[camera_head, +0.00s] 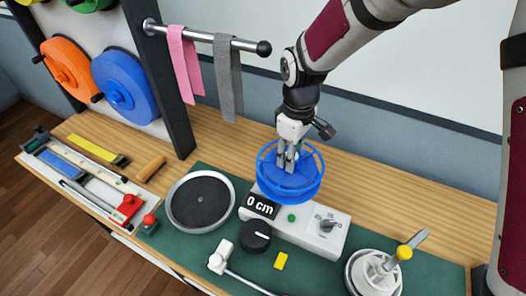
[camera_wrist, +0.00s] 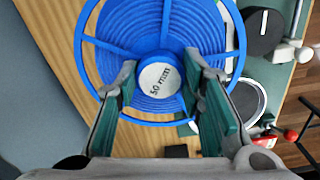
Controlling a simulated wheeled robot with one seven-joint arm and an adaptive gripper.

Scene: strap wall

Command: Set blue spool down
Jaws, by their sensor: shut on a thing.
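The blue spool (camera_head: 290,185) is wound with blue strap and has an open spoked rim. It hangs in my gripper (camera_head: 289,158) above the back of the white box with the "0 cm" display (camera_head: 262,207). In the wrist view the spool (camera_wrist: 135,45) fills the upper middle. Its white hub (camera_wrist: 159,79) reads "50 mm" and lies between the two green-padded fingers of my gripper (camera_wrist: 160,85), which are shut on it. The spool hides part of the box and the wooden bench behind it. I cannot tell its exact height above them.
A round dark plate (camera_head: 200,203) lies left on the green mat (camera_head: 200,250). A black knob (camera_head: 256,236), a yellow block (camera_head: 281,261) and a white crank device (camera_head: 375,275) stand in front. Orange (camera_head: 66,66) and blue (camera_head: 124,88) wall reels hang left. The wooden bench (camera_head: 400,220) is bare at right.

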